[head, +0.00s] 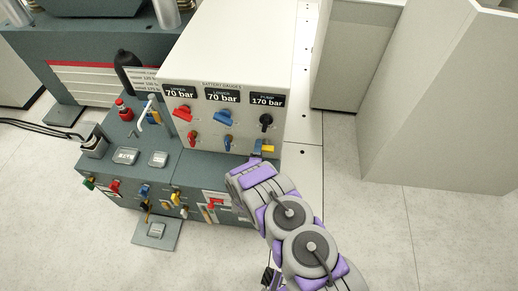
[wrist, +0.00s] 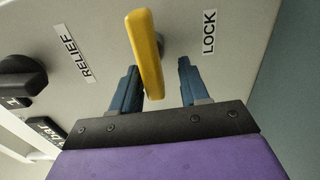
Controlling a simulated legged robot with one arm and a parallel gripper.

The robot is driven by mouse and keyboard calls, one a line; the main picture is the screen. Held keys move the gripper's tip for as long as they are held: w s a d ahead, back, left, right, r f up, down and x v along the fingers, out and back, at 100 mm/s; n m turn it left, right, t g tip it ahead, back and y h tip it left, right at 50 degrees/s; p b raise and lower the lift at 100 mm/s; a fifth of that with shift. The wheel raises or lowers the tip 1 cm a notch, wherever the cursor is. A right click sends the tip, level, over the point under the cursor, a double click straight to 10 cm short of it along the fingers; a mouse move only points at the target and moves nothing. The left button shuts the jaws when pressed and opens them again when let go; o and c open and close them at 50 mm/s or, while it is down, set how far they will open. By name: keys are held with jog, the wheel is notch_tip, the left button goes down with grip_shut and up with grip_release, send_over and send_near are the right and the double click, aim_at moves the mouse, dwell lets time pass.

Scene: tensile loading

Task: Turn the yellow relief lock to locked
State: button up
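The yellow relief lock (wrist: 148,55) is a bar handle on a short grey post on the pale panel. In the wrist view a RELIEF label (wrist: 77,53) is to its left and a LOCK label (wrist: 209,32) to its right; the bar runs between them, slightly tilted. My gripper (wrist: 157,88) is open, its two blue fingers on either side of the bar's near end. The bar is close to the left finger, with a clear gap to the right one; I cannot tell whether it touches. In the head view the yellow lock (head: 267,148) is at the panel's lower right, just beyond my gripper (head: 254,160).
A black knob (wrist: 22,78) is at the left of the wrist view. In the head view, red (head: 182,113) and blue (head: 222,117) handles and a black knob (head: 266,122) sit on the same panel under pressure displays. A lower grey-green console (head: 130,185) carries several small levers.

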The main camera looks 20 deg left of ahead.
jog(key=shift+d+r, duration=0.1)
jog(key=shift+d, duration=0.05)
jog(key=shift+s+d, duration=0.15)
jog(key=shift+s, duration=0.2)
jog(key=p+v, duration=0.5)
jog(key=v, duration=1.1)
jog(key=shift+s+a, duration=0.2)
jog(key=shift+s, duration=0.1)
